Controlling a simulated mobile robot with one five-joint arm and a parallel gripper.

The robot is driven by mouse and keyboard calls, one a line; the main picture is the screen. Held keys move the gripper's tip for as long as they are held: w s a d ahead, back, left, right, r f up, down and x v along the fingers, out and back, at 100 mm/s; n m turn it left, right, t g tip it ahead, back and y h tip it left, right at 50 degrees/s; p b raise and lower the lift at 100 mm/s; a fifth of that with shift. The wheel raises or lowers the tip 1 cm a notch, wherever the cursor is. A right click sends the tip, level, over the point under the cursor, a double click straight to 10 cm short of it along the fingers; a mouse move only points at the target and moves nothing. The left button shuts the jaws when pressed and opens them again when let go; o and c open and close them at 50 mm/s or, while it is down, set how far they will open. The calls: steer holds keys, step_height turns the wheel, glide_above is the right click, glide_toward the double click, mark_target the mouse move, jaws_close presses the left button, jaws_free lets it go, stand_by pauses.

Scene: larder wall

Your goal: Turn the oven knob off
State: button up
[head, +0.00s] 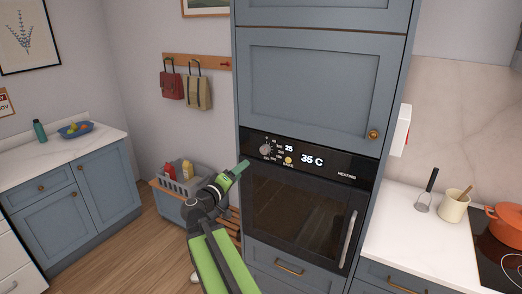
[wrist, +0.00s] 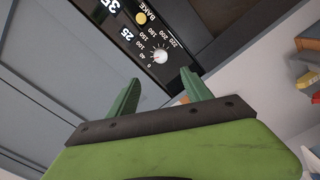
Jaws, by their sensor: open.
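The oven knob (head: 265,149) is a small pale round dial at the left of the black oven panel (head: 330,165), with a ring of numbers around it. It also shows in the wrist view (wrist: 160,56), just beyond and between my fingertips. The oven display reads "35 C", with "25" beside the knob and "HEATING" at the right. My gripper (head: 243,166) is just below and left of the knob in the head view. In the wrist view my gripper (wrist: 160,79) is open and empty, its two green fingers apart from the knob.
A yellow BAKE button (head: 288,160) sits right of the knob. The dark oven door (head: 290,210) with its upright handle (head: 348,239) is below. A grey basket with bottles (head: 182,182) stands left of the oven. A white counter (head: 425,225) is at the right.

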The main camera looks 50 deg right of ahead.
mark_target(264, 151)
steer(key=x, duration=1.6)
steer(key=shift+d, duration=0.35)
